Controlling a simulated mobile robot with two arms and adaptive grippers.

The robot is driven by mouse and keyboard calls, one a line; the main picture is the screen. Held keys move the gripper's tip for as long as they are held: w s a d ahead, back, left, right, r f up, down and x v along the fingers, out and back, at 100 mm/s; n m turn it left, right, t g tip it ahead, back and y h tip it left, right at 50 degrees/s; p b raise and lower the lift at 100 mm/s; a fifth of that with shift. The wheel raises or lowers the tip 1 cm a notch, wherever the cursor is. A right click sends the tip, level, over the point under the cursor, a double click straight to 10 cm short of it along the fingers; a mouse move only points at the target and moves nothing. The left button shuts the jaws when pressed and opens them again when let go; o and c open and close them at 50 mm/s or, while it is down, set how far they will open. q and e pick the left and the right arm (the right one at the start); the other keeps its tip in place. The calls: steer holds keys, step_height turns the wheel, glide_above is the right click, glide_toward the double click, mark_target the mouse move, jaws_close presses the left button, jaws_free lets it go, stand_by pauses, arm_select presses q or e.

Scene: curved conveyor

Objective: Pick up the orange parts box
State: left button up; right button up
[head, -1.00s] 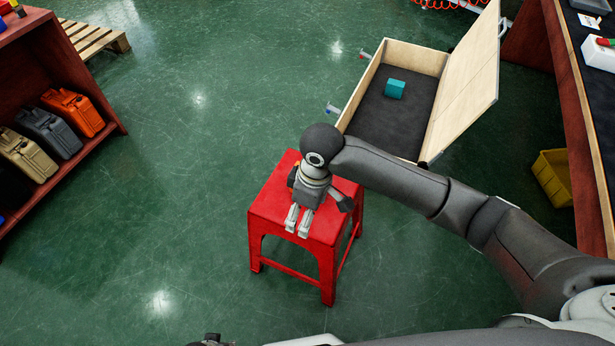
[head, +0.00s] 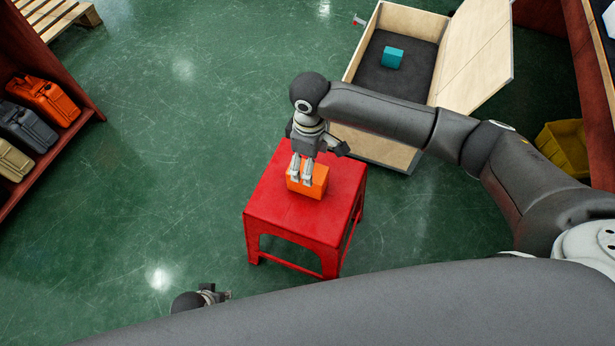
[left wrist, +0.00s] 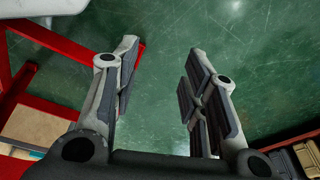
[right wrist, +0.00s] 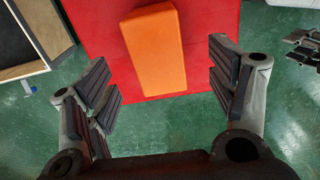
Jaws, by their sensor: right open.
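The orange parts box (head: 319,182) lies on the red stool (head: 291,217) in the head view. In the right wrist view the orange parts box (right wrist: 154,48) shows ahead of the fingers, its long side pointing roughly away from me. My right gripper (head: 301,176) is open and empty, above the box, with its fingers hiding part of it in the head view. In the right wrist view the right gripper (right wrist: 162,62) has its fingers wide apart, the box beyond their tips. My left gripper (left wrist: 160,66) is open and empty; it shows small at the bottom of the head view.
An open wooden crate (head: 385,148) with a teal block (head: 392,58) inside stands behind the stool. A shelf with several canisters (head: 42,98) is at the left, a yellow bin (head: 563,148) at the right. The floor left of the stool is clear.

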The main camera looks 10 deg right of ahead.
mark_target(320, 173)
steer(key=shift+w+a+f+b, duration=0.1)
steer(key=shift+f+b, duration=0.15)
steer(key=shift+f, duration=0.55)
steer(key=shift+w+d+f+b, duration=0.1)
steer(key=shift+f+b, duration=0.2)
steer(key=shift+f, duration=0.5)
steer(key=shift+w+a+f+b, duration=0.1)
steer(key=shift+f+b, duration=0.15)
steer(key=shift+f, duration=0.95)
arm_select(q)
step_height(320, 173, up, 6)
steer(key=w, duration=0.2)
steer(key=shift+w+d+f, duration=0.1)
arm_select(e)
steer(key=c, duration=1.2)
steer(key=shift+c, duration=0.6)
steer(key=shift+r, duration=0.15)
